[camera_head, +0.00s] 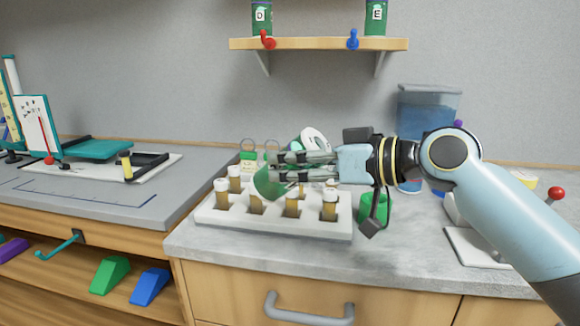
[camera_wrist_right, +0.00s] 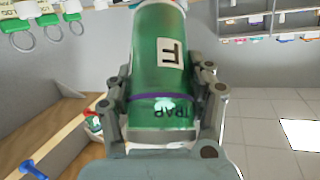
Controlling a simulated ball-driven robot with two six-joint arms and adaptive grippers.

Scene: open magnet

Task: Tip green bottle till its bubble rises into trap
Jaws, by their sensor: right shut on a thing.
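My right gripper (camera_head: 290,167) is shut on the green bottle (camera_head: 268,185) above the rack. The fingers hide much of the bottle in the head view, and its lower end slants down to the left. In the right wrist view the green bottle (camera_wrist_right: 158,60) sits between the fingers (camera_wrist_right: 165,100) of the gripper. It bears a white label like an F, a purple line, a pale splash mark and the word TRAP. My left gripper is not in view.
A white rack (camera_head: 225,217) of several brown vials with white caps stands below the bottle. A green cup (camera_head: 373,207) stands right of it. A wooden shelf (camera_head: 320,44) holds green bottles D (camera_head: 261,18) and E (camera_head: 376,18). A blue-filled container (camera_head: 428,115) stands behind my arm.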

